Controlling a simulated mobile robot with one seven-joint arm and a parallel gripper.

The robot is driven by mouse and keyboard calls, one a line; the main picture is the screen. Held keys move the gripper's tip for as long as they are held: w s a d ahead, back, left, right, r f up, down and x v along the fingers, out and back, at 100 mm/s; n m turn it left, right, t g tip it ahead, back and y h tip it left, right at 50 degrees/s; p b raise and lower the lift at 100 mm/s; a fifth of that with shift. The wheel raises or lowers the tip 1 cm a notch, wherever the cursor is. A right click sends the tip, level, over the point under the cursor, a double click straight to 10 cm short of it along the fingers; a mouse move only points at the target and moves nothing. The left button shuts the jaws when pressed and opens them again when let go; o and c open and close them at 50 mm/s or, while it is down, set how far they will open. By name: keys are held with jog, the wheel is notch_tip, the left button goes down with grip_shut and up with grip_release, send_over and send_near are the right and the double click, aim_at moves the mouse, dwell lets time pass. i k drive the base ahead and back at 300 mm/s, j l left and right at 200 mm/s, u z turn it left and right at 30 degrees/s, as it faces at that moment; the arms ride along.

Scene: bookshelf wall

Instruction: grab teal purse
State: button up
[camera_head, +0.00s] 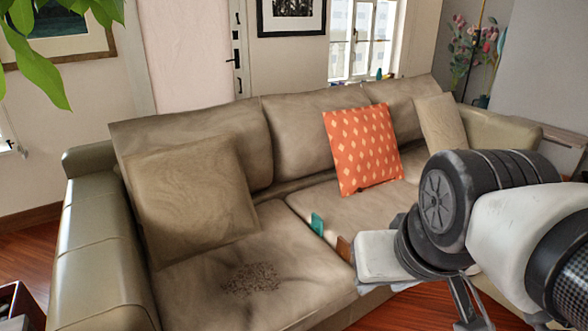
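A small teal thing (317,223), the only thing I see on the sofa that could be the purse, shows at the seat's middle as an upright narrow slab. It is too small to make out more. My gripper (376,257) is the white block at the end of my arm, just right of the teal thing and apart from it in the picture. Its fingers cannot be clearly made out, and I see nothing held. A small brown slab (343,248) shows between the two, at the gripper's left edge; whether it touches the gripper is unclear.
The beige sofa (205,285) spans the view. A beige cushion (190,200) leans at its left, an orange patterned cushion (362,148) right of the middle, and another beige cushion (441,122) farther right. Leaves (35,60) hang at top left.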

aim_at(317, 222)
jog(key=i+l+u, duration=0.35)
jog(key=l, duration=0.25)
jog(key=i+l+u, duration=0.15)
jog(key=i+l, duration=0.15)
jog(key=i+l+u, duration=0.15)
jog(key=l, duration=0.3)
jog(key=i+l+u, duration=0.2)
jog(key=l, duration=0.15)
jog(key=i+l+u, duration=0.15)
jog(key=l, duration=0.3)
